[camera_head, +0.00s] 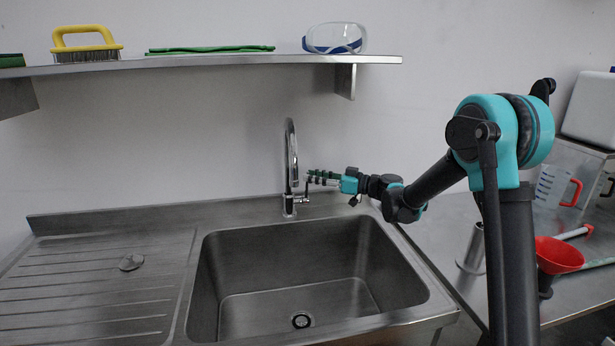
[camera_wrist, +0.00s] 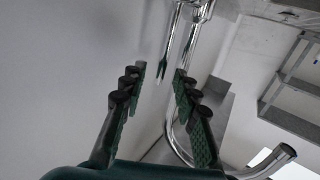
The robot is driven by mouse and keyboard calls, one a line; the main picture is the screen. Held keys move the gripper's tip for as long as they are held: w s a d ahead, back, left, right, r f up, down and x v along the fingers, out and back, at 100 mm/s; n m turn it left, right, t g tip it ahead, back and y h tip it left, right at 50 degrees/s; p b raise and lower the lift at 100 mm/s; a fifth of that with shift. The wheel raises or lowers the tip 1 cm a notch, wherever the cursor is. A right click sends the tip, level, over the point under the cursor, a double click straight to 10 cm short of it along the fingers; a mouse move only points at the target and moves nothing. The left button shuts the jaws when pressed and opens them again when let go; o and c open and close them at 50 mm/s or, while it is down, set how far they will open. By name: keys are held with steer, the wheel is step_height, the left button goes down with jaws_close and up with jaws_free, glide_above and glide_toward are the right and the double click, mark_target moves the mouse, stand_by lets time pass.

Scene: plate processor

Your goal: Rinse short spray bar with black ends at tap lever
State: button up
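The chrome tap (camera_head: 291,160) stands at the back rim of the sink (camera_head: 215,300). Its small lever (camera_head: 303,200) is low on its right side. My gripper (camera_head: 312,178) is just right of the tap, a little above the lever. In the wrist view, my gripper (camera_wrist: 160,75) has its two fingers apart, with no bar between them. A slim chrome part with a dark green forked mark, perhaps a reflection, shows beyond the fingertips. The tap's curved spout (camera_wrist: 286,153) is at the lower right. I cannot make out a short spray bar with black ends.
A wall shelf (camera_head: 220,66) holds a yellow brush (camera_head: 85,42) and goggles (camera_head: 335,38). A drainboard (camera_head: 90,290) lies left of the sink. On the right counter are a metal cylinder (camera_head: 472,250), a red funnel (camera_head: 558,254) and a red-handled jug (camera_head: 553,186).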

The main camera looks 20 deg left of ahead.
steer(key=shift+a, duration=1.25)
steer(key=shift+c, duration=0.4)
jaws_close()
